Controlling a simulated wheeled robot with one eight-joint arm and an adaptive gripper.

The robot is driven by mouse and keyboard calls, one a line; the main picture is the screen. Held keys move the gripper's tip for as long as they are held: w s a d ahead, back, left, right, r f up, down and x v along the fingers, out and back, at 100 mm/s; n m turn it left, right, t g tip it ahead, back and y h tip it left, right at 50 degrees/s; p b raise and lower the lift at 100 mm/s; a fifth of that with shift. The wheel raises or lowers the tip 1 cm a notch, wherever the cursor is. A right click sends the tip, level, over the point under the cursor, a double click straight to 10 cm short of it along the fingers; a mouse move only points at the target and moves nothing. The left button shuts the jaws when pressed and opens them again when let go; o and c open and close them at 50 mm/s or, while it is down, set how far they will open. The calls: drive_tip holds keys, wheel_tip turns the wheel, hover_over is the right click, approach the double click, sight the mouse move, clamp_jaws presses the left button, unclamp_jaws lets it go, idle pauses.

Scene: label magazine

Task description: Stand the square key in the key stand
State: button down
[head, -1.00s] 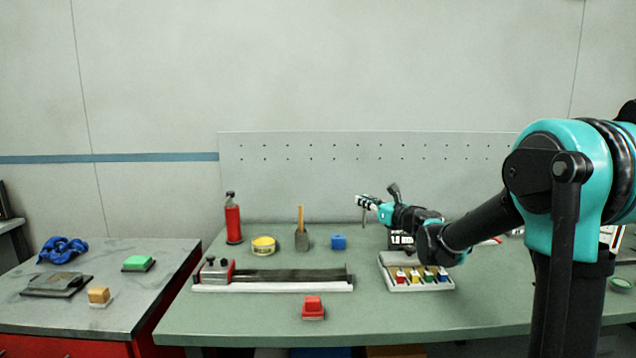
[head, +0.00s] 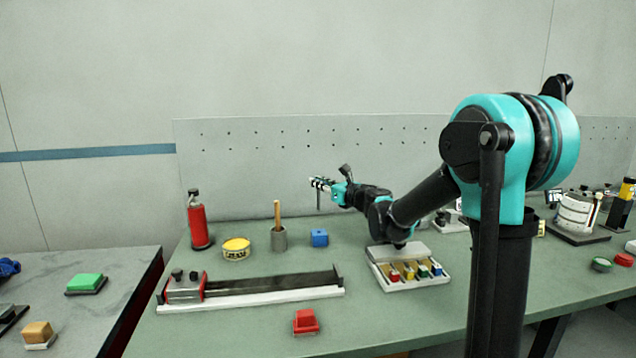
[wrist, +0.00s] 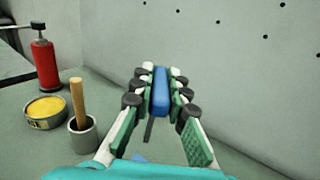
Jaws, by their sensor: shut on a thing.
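My gripper (head: 318,184) is raised above the back of the green bench. It is shut on the square key (wrist: 160,92); the key's blue handle sits between the fingertips in the wrist view. Its thin grey shank (head: 319,201) hangs down, roughly upright, its lower end clear of the bench. A small blue block (head: 319,237) with a dark spot on top stands almost directly below the key in the head view, apart from it. It looks like the key stand, but I cannot be sure. A bluish patch at the wrist view's bottom edge may be this block.
A grey pot (head: 279,240) with a wooden stick, a yellow tin (head: 236,247) and a red bottle (head: 199,222) stand left of the block. A perforated panel (head: 300,165) rises behind. A tray of coloured pieces (head: 412,283) and a long rail (head: 265,285) lie nearer.

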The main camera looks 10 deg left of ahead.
sight(319, 205)
drive_tip(key=shift+f, duration=3.7)
drive_tip(key=shift+s+f, duration=0.1)
drive_tip(key=shift+f, duration=0.55)
idle(2.8)
drive_tip(key=shift+r, duration=0.35)
idle(0.5)
